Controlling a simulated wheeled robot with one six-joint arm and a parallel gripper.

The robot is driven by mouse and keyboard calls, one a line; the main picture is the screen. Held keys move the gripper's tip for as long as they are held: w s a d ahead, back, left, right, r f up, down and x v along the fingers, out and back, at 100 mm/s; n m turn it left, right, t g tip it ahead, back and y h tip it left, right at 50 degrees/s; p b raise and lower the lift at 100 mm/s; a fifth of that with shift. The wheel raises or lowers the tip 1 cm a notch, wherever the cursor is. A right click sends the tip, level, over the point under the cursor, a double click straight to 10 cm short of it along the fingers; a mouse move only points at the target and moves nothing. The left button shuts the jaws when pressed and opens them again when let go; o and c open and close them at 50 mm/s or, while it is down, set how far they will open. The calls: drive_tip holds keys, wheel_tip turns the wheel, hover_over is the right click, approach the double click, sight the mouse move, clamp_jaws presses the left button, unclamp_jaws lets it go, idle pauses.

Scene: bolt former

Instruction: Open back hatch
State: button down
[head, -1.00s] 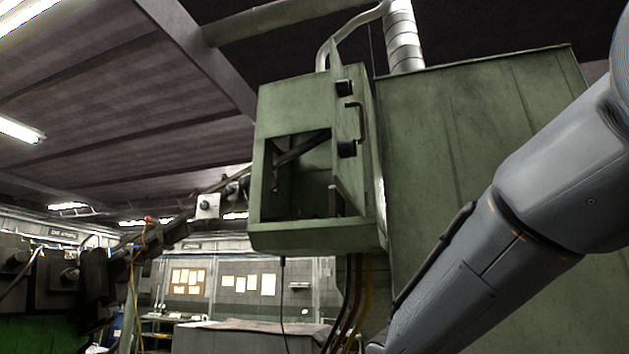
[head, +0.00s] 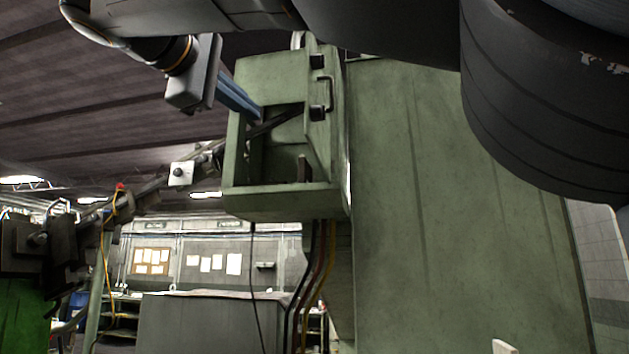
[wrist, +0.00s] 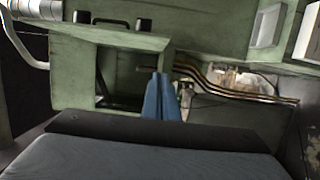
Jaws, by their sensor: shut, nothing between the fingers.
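The green box (head: 270,205) hangs in the middle of the head view, with a dark opening in its front. A hatch panel (head: 319,135) on its right side carries a black bar handle (head: 328,92) between two black blocks. The handle also shows in the wrist view (wrist: 108,21). My gripper (head: 254,112) has blue fingers, shut and empty. In the head view they overlap the upper left of the opening, left of the handle. In the wrist view the fingers (wrist: 160,92) are together, below and right of the handle. I cannot tell whether they touch the box.
A large green housing (head: 450,220) stands right of the box. A dark slanted rail (head: 145,187) runs to the opening from the left. Cables (head: 322,265) hang below the box. A grey bench (head: 200,322) stands lower down, behind.

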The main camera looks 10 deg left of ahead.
drive_tip(key=w+d+p, duration=0.4)
drive_tip(key=w+d, duration=0.2)
drive_tip(key=w, duration=0.2)
drive_tip(key=shift+w+d, duration=0.35)
drive_tip(key=shift+w, duration=0.05)
